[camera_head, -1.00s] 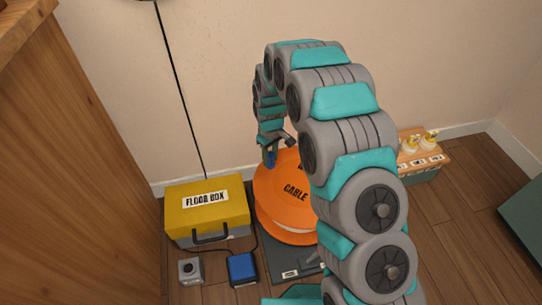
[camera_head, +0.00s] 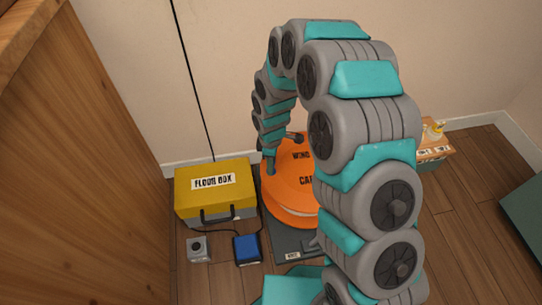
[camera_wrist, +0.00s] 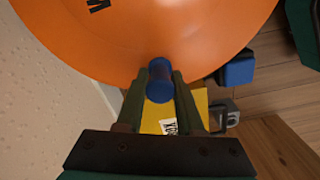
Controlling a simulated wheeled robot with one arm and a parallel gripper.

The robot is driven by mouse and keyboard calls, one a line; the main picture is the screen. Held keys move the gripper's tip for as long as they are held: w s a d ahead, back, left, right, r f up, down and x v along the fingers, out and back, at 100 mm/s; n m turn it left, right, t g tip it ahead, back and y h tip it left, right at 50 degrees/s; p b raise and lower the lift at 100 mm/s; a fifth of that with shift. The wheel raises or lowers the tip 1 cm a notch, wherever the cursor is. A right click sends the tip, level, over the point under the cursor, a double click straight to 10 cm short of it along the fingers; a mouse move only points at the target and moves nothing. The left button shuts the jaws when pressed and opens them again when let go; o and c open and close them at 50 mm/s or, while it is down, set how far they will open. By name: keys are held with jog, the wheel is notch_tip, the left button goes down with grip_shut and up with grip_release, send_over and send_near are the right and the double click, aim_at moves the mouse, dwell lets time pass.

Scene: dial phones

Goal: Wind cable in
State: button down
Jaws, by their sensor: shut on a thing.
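The orange cable reel (camera_head: 285,195) lies flat on a dark grey base (camera_head: 285,240), with lettering on its top partly hidden by my arm. In the wrist view the reel's orange top (camera_wrist: 210,35) fills the upper part. My gripper (camera_head: 271,168) is at the reel's left far edge, pointing down. In the wrist view my gripper (camera_wrist: 160,85) is shut on a blue upright handle (camera_wrist: 160,75) near the reel's rim. The handle is hidden in the head view.
A yellow floor box (camera_head: 230,185) stands left of the reel. A blue box (camera_head: 247,248) and a small grey device (camera_head: 198,249) sit before it. A wooden cabinet (camera_head: 80,180) is at left.

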jog(key=shift+s+d+n, duration=0.15)
jog(key=shift+s+n, duration=0.45)
jog(key=c, duration=0.7)
grip_release()
jog(key=shift+r, duration=0.1)
jog(key=shift+r+p, duration=0.35)
jog(key=shift+r, duration=3.45)
